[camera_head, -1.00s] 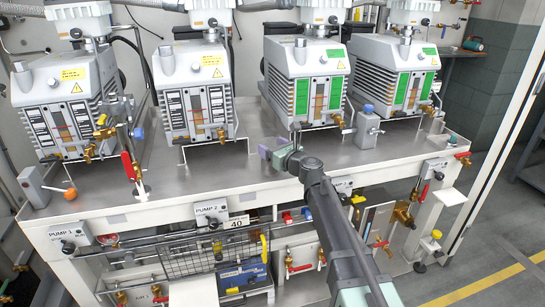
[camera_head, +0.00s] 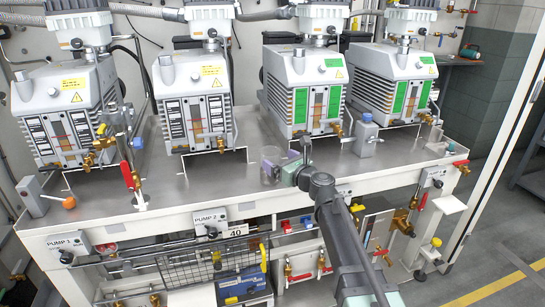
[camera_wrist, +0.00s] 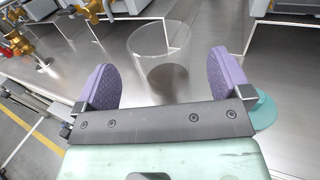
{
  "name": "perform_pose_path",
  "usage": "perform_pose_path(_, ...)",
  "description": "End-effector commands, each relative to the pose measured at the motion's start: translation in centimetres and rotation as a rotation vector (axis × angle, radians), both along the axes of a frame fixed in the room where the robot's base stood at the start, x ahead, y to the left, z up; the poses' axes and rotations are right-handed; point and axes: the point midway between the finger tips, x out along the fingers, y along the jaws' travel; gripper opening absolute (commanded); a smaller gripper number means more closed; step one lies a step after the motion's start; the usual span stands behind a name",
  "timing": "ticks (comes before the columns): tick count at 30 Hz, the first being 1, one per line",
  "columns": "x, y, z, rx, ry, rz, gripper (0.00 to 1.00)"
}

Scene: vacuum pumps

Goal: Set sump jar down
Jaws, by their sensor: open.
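The sump jar (camera_head: 269,168) is a clear, open-topped cylinder standing upright on the steel bench top, near its front edge. The wrist view also shows the jar (camera_wrist: 160,52), just ahead of my gripper's fingertips and between their lines. My gripper (camera_head: 286,163) is beside the jar, on its right in the head view. In the wrist view my gripper (camera_wrist: 164,78) has its two purple pads wide apart, with a gap to the jar on both sides. Nothing is held. The jar's right side is partly covered by my gripper in the head view.
Several grey vacuum pumps (camera_head: 306,88) stand in a row behind the jar. Brass valves and red handles (camera_head: 127,174) line the bench front. A grey box with a blue knob (camera_head: 366,140) stands to the right. Bare steel (camera_head: 215,172) lies left of the jar.

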Motion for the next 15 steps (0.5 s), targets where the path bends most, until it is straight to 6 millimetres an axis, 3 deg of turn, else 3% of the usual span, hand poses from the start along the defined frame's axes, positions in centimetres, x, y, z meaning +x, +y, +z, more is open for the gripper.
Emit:
perform_pose_path(1,-1.6,-1.1,0.0,0.0,0.0,-0.002,0.96)
perform_pose_path(6,-4.5,-3.8,0.0,0.0,0.0,-0.002,0.96)
perform_pose_path(15,-5.6,-5.0,0.0,0.0,0.0,0.0,0.96)
